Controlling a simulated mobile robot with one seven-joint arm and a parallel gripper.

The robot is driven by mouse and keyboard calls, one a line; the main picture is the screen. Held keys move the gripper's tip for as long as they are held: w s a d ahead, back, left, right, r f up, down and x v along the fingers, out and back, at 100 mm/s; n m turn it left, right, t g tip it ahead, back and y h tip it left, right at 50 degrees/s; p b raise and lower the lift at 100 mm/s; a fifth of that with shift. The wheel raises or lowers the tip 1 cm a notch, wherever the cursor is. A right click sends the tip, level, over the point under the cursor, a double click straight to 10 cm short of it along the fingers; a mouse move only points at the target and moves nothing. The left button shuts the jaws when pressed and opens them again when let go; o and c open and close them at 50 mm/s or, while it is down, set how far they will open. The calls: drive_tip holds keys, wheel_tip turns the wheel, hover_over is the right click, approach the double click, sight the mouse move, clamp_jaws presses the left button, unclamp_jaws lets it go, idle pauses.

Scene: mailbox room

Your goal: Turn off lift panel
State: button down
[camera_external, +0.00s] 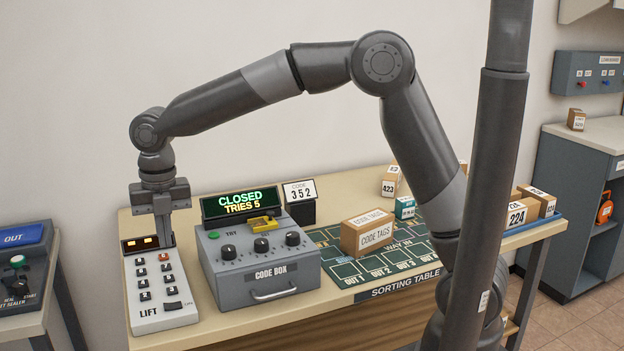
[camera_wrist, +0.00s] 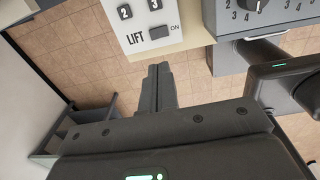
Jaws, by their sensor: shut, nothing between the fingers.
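The lift panel (camera_external: 155,288) is a white box at the left end of the table, with numbered black buttons, an orange-lit display (camera_external: 141,244) and the word LIFT. A dark rocker switch (camera_external: 172,305) sits at its front right corner. In the wrist view the panel's lower part (camera_wrist: 140,15) shows, with the switch (camera_wrist: 160,32) beside the word ON. My gripper (camera_external: 166,240) is shut and empty, pointing down over the far end of the panel, by the display. Its closed fingers also show in the wrist view (camera_wrist: 158,72). Whether they touch the panel is unclear.
The grey code box (camera_external: 263,270), its sign reading CLOSED, TRIES 5, stands close right of the panel. A CODE TAGS box (camera_external: 367,232) lies on the sorting mat. A sealer unit (camera_external: 20,275) stands at the far left, across a gap.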

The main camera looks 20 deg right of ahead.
sight(169, 305)
drive_tip(key=shift+s+d+r+y, duration=0.1)
drive_tip(key=shift+y, duration=0.4)
idle(0.5)
drive_tip(key=f, duration=0.4)
drive_tip(key=a+f, duration=0.1)
drive_tip(key=f, duration=0.9)
drive_tip(key=shift+a, duration=0.35)
drive_tip(key=shift+f, duration=0.15)
